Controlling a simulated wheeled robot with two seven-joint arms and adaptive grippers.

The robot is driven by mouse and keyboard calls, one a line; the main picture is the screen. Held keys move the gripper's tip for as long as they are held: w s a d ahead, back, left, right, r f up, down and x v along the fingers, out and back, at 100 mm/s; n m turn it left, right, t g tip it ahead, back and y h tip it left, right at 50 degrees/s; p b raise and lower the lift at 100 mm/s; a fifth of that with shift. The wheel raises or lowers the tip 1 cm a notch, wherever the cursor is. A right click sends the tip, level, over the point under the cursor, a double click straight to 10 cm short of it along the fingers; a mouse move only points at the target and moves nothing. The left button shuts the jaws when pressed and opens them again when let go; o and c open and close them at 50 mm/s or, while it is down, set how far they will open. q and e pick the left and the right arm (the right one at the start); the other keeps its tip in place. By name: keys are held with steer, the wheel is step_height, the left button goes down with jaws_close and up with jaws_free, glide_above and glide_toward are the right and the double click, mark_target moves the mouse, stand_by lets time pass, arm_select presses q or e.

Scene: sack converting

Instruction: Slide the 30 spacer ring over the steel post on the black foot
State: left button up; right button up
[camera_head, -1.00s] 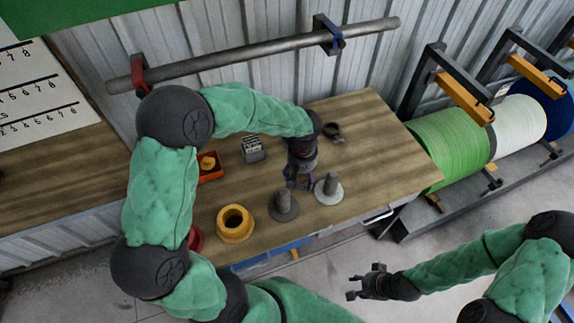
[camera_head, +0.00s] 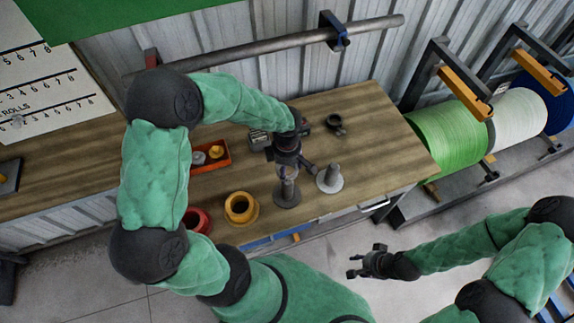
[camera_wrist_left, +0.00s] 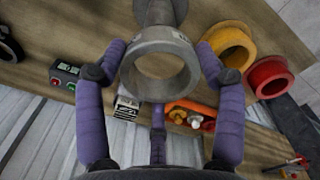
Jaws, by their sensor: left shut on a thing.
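My left gripper (camera_head: 288,172) is shut on a grey spacer ring (camera_wrist_left: 160,38), seen between the purple fingers in the left wrist view; its number is not readable. In the head view the gripper is right by the upper end of the steel post on the black foot (camera_head: 287,200), partly covering the post. In the wrist view a grey post and foot (camera_wrist_left: 165,10) show just beyond the ring; no post shows through its opening. A second post on a lighter grey foot (camera_head: 330,184) stands to the right. My right gripper (camera_head: 368,262) is open and empty, off the table.
A yellow ring (camera_head: 241,209) and a red ring (camera_head: 198,221) lie to the left on the wooden table (camera_head: 375,150). An orange tray (camera_head: 222,160) with small parts and a dark box (camera_head: 257,138) are behind. A dark ring-like thing (camera_head: 336,122) lies at the back right.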

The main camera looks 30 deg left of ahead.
stand_by(0.4)
arm_select(q)
steer(key=shift+f+b, duration=0.15)
steer(key=shift+b, duration=0.4)
steer(key=shift+f+b, duration=1.2)
steer(key=shift+b, duration=0.05)
steer(key=shift+f+b, duration=6.15)
steer(key=o, duration=1.6)
steer(key=shift+r, duration=0.1)
step_height(320, 180, up, 12)
steer(key=shift+f, duration=0.1)
